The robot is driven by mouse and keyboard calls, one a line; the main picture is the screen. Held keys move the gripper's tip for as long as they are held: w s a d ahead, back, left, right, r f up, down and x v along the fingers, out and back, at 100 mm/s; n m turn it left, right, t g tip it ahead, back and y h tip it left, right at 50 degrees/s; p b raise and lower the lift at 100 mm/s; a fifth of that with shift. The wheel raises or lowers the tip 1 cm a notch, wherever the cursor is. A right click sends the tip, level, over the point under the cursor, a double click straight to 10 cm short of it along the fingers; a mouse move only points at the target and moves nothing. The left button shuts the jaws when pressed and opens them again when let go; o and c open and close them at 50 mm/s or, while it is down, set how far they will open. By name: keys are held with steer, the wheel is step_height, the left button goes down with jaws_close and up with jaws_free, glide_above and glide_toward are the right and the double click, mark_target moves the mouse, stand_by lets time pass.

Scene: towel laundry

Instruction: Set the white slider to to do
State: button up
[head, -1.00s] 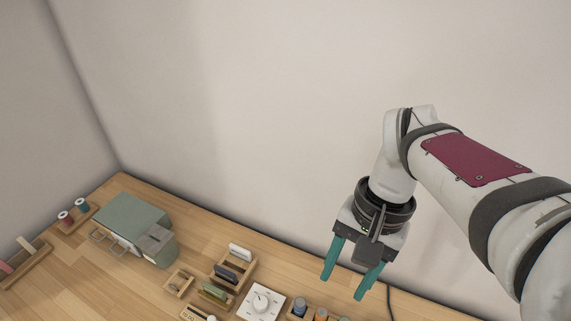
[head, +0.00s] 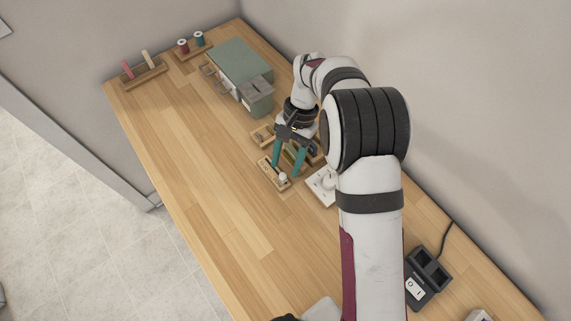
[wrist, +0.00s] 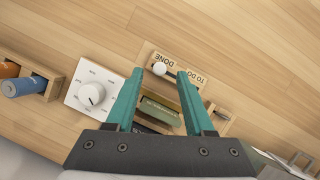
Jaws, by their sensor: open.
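The white slider knob (wrist: 159,69) sits on a small wooden board (wrist: 179,73) marked DONE and TO DO, upside down in the wrist view. The knob is at the DONE end, left in that view. In the head view the knob (head: 283,177) is at the near end of the board (head: 268,171). My gripper (wrist: 160,73) is open and empty, its teal fingertips on either side of the knob in the wrist view. In the head view my gripper (head: 286,170) is over the board; I cannot tell its exact height.
A white dial panel (head: 322,186) stands close to the right of the board. A wooden rack with a green item (wrist: 160,106) lies between my fingers in the wrist view. A green box (head: 240,70) is at the back.

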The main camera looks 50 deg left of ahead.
mark_target(283, 178)
steer(key=shift+x, duration=1.15)
jaws_close()
steer(key=shift+r, duration=0.1)
stand_by(0.4)
